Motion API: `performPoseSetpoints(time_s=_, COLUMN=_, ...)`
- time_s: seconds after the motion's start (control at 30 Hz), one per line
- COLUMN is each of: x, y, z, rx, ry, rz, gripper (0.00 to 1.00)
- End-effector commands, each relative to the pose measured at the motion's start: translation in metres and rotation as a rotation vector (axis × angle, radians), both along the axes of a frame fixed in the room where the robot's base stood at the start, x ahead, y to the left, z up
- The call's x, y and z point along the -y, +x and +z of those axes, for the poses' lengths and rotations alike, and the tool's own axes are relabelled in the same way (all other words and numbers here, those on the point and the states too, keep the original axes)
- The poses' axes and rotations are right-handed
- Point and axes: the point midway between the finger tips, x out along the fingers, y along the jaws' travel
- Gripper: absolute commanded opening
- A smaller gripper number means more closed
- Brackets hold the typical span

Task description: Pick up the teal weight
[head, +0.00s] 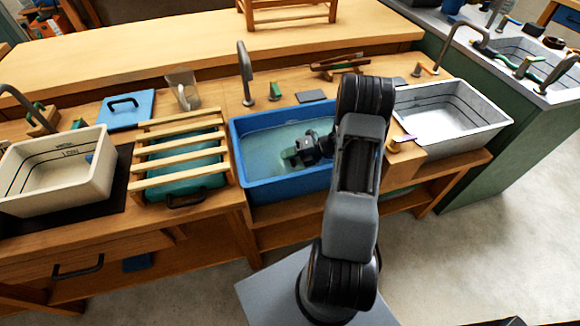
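My gripper (290,156) reaches down into the blue basin (240,180) and points left, at or in the greenish water (268,142). Small green patches show at its tip. I cannot tell whether they are its fingers or part of a teal weight, nor whether the fingers are open or shut. No separate teal weight shows clearly in the basin. My arm hides the basin's right part.
Left of the basin, a wooden slatted rack (178,139) lies over a teal surface. A cream basin (100,178) stands far left, a white basin (487,122) right. A grey tap (244,72) rises behind the blue basin. Grey floor is open at lower right.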

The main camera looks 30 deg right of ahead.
Motion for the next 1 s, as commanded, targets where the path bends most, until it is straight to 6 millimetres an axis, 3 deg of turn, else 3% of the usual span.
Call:
performPoseSetpoints(time_s=0.13, x=-0.0101, y=0.0038, z=-0.0045, rx=0.0, ry=-0.001, rz=0.0, gripper=0.3)
performPoseSetpoints(time_s=0.4, x=-0.0116, y=0.0045, z=-0.0046, rx=0.0, ry=-0.001, rz=0.0, gripper=0.3)
performPoseSetpoints(time_s=0.7, x=-0.0116, y=0.0044, z=-0.0045, rx=0.0, ry=-0.001, rz=0.001, gripper=0.02)
performPoseSetpoints(time_s=1.0, x=-0.0117, y=0.0038, z=-0.0053, rx=-0.003, ry=-0.001, rz=0.0, gripper=0.0)
